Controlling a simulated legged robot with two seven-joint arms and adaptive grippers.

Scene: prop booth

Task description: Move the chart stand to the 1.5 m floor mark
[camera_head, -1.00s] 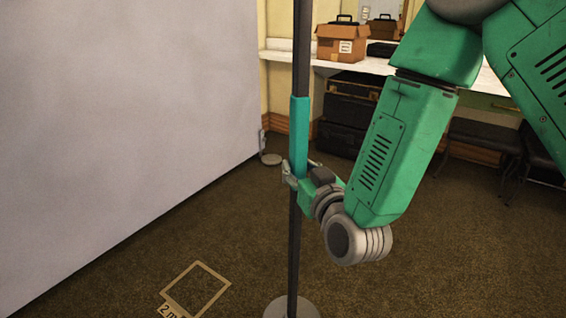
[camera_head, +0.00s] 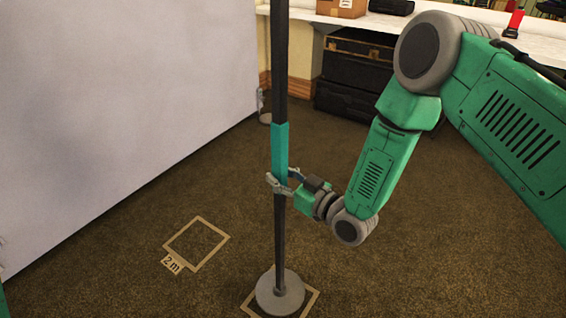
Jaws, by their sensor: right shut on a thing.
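The chart stand (camera_head: 280,230) is a dark upright pole with a teal sleeve and a round grey base (camera_head: 280,293). My right gripper (camera_head: 281,184) is shut on the pole at the lower end of the sleeve. The base overlaps a tan taped square (camera_head: 311,301) on the floor, cut off by the bottom edge. No label shows on that square, and I cannot tell whether the base touches the floor. Another taped square (camera_head: 216,223), labelled "2 m", lies empty to the left. My left gripper is out of view.
A large pale panel (camera_head: 120,110) stands along the left. At the back are a white counter (camera_head: 455,31), a cardboard box (camera_head: 340,7) and black cases (camera_head: 350,95) beneath. Brown carpet (camera_head: 440,260) is open at the lower right.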

